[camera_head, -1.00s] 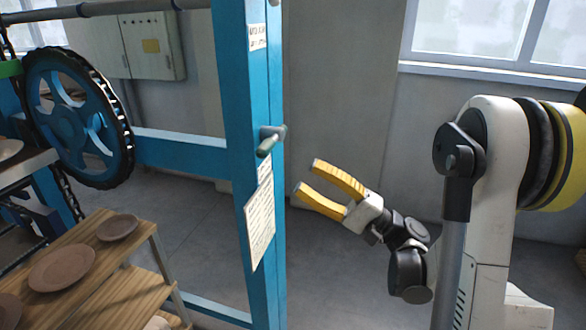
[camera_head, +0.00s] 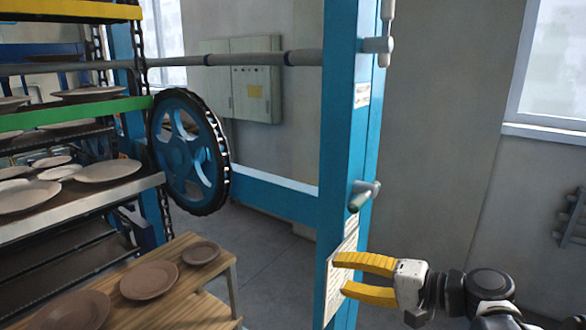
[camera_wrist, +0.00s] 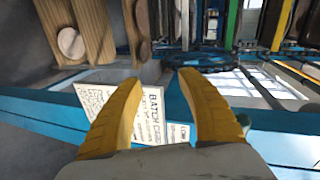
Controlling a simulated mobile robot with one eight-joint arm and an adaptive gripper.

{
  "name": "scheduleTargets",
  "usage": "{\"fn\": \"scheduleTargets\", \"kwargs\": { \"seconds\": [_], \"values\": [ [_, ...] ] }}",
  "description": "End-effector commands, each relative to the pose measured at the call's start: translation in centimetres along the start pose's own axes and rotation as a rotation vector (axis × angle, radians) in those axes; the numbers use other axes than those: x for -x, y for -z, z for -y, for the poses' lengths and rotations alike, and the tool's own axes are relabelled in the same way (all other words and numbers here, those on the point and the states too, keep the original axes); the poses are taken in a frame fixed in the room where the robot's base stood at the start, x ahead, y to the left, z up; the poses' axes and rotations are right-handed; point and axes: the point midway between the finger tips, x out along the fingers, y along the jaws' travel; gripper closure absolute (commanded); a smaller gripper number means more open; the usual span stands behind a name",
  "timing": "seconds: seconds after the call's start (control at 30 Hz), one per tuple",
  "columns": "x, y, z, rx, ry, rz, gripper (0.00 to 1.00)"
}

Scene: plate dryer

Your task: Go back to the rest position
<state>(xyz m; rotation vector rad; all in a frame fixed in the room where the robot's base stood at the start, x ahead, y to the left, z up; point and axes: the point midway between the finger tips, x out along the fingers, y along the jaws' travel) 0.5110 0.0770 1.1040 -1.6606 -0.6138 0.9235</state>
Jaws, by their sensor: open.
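My gripper (camera_head: 342,276) is at the lower right of the head view, with its two yellow fingers pointing left. The fingers are apart and hold nothing. The fingertips overlap the paper sheet (camera_head: 335,285) on the blue post (camera_head: 348,130) in the picture; I cannot tell if they touch it. In the wrist view my gripper (camera_wrist: 162,82) shows both fingers spread, with the printed sheet (camera_wrist: 150,110) behind and between them.
A grey handle (camera_head: 362,194) sticks out of the post above my gripper. Left are a blue chain wheel (camera_head: 190,150), the rack with plates (camera_head: 110,171) and a wooden stand (camera_head: 205,311) with several brown plates. Wall and floor right of the post look largely clear.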

Motion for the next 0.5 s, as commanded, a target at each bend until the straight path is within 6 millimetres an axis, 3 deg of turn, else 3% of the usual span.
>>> {"fn": "scheduleTargets", "kwargs": {
  "seconds": [0.03,0.2,0.33,0.5],
  "values": [
    [-0.1,-1.9,-0.8,0.04,-0.104,0.007,0.54],
    [2.1,-6.2,-4.5,0.228,-0.459,0.002,0.54],
    [5.8,-8.2,-6.9,0.415,-0.696,-0.013,0.54],
    [10.2,-9.0,-8.4,0.642,-0.913,-0.038,0.54]
  ]
}}
